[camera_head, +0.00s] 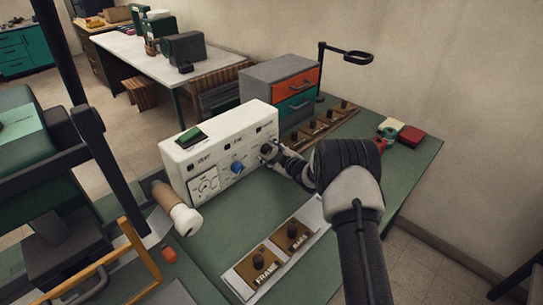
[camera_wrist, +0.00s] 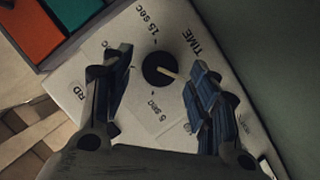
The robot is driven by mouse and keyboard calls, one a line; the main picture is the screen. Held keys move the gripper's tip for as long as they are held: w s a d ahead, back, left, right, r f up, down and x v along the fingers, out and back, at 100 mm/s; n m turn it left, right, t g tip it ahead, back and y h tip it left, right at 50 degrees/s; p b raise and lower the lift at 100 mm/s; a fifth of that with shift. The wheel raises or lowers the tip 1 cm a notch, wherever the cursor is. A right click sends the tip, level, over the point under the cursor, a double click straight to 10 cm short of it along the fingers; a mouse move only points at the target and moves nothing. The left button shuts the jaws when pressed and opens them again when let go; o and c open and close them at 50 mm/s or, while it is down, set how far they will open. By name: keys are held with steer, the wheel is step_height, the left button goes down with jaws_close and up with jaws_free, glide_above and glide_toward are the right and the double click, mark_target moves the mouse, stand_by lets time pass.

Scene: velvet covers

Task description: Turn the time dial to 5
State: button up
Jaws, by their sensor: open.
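The time dial (camera_wrist: 155,68) is a round black knob on the white panel in the wrist view. Its pale pointer line aims right and slightly down, at neither visible number. The label "15 sec" is above the dial, "5 sec" is below it, and "TIME" is at upper right. My gripper (camera_wrist: 160,82) is open, its two dark fingers on either side of the dial with gaps to it. In the head view my gripper (camera_head: 272,157) is at the right end of the white control box (camera_head: 222,140), and it largely hides the dial there.
A blue knob (camera_head: 237,167) sits on the same panel, left of my gripper. A drawer unit (camera_head: 282,83) stands behind the box. Two labelled knob plates (camera_head: 275,262) lie in front on the green table (camera_head: 215,235). A tan-and-white cylinder (camera_head: 180,212) is at left.

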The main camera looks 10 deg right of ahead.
steer(key=shift+w, duration=0.15)
steer(key=c, duration=1.1)
steer(key=shift+o, duration=0.2)
